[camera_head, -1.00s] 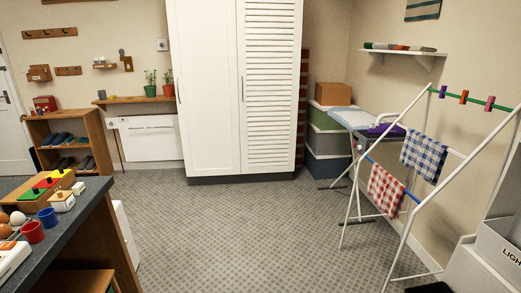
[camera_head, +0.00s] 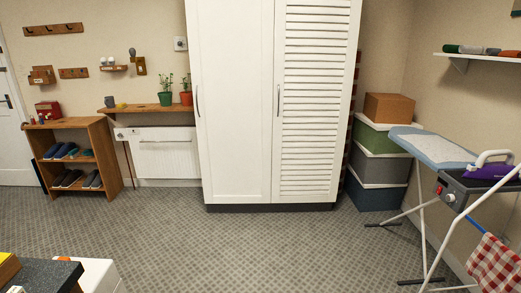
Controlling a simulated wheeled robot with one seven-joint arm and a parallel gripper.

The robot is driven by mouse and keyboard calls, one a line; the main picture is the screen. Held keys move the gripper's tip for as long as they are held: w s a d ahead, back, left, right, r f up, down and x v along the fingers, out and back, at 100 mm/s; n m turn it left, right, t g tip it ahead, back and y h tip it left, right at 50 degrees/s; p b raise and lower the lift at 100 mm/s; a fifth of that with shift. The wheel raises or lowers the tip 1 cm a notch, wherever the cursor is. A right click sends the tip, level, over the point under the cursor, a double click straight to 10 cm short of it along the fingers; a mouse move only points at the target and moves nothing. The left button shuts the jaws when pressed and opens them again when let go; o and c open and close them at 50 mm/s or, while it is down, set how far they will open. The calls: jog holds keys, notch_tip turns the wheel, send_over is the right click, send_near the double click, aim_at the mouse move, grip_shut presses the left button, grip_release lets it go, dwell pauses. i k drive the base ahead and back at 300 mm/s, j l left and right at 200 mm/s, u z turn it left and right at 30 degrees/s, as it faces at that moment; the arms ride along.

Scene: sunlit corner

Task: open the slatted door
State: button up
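The slatted door (camera_head: 307,110) is the right-hand door of a tall white wardrobe against the back wall. It has horizontal white slats and looks shut. Its dark vertical handle (camera_head: 278,100) is on its left edge, beside the plain left door (camera_head: 236,110). The plain door has its own handle (camera_head: 197,101) on its left edge and also looks shut. My gripper is not in view.
Patterned floor in front of the wardrobe is clear. An ironing board (camera_head: 432,146) with a purple iron (camera_head: 490,168) and drying rack stand at right, beside stacked boxes (camera_head: 380,167). A dark counter (camera_head: 45,275) is at lower left; a shoe shelf (camera_head: 75,158) stands behind.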

aim_at(315, 42)
jog(key=i, duration=1.85)
